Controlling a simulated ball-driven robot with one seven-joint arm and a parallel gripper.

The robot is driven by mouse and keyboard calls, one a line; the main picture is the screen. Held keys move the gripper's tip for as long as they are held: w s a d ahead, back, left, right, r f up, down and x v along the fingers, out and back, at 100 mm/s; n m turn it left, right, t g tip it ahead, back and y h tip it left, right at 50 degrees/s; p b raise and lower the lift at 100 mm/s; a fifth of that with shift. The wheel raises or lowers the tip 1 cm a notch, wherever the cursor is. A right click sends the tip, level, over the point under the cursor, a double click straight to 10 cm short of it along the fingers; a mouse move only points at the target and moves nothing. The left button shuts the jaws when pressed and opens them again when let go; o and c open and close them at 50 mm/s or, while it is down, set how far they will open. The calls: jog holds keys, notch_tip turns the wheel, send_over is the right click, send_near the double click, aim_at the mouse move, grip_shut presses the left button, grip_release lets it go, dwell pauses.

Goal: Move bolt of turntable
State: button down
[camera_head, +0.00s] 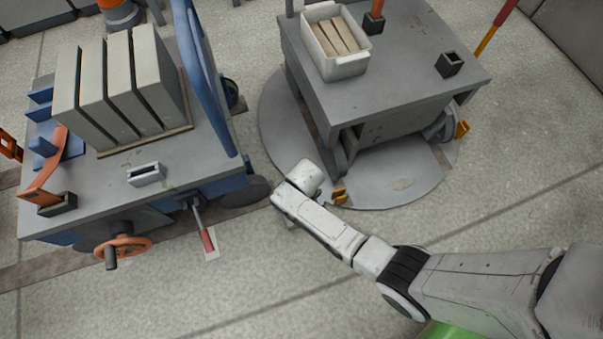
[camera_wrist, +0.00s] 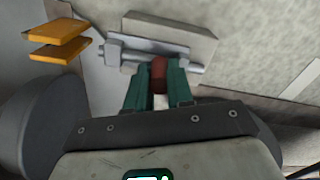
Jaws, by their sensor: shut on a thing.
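The turntable (camera_head: 400,190) is a round grey floor plate under the grey cart in the head view. In the wrist view the bolt (camera_wrist: 189,66) is a grey bar lying along a pale metal plate (camera_wrist: 190,37), with a red-brown handle (camera_wrist: 159,72) sticking out towards me. My gripper (camera_wrist: 158,88) has green fingers, one on each side of this handle, shut on it. In the head view my arm's end hangs at the turntable's left edge and hides the bolt and the fingers.
A yellow block pair (camera_wrist: 60,42) sits left of the bolt; one yellow piece (camera_head: 340,197) shows on the turntable rim. The grey cart (camera_head: 400,85) carries a white bin (camera_head: 345,68). A blue-framed cart (camera_head: 185,172) with upright panels stands left. Floor in front is clear.

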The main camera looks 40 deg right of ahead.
jog(key=d, duration=0.1)
jog(key=s+d+p, duration=0.1)
jog(key=d, duration=0.2)
jog(key=shift+s+d, duration=0.15)
jog(key=shift+s, duration=0.1)
jog(key=c, duration=1)
grip_release()
jog(key=shift+d, duration=0.15)
notch_tip(320, 180, up, 11)
jog(key=p, duration=0.7)
jog(key=shift+f, duration=0.1)
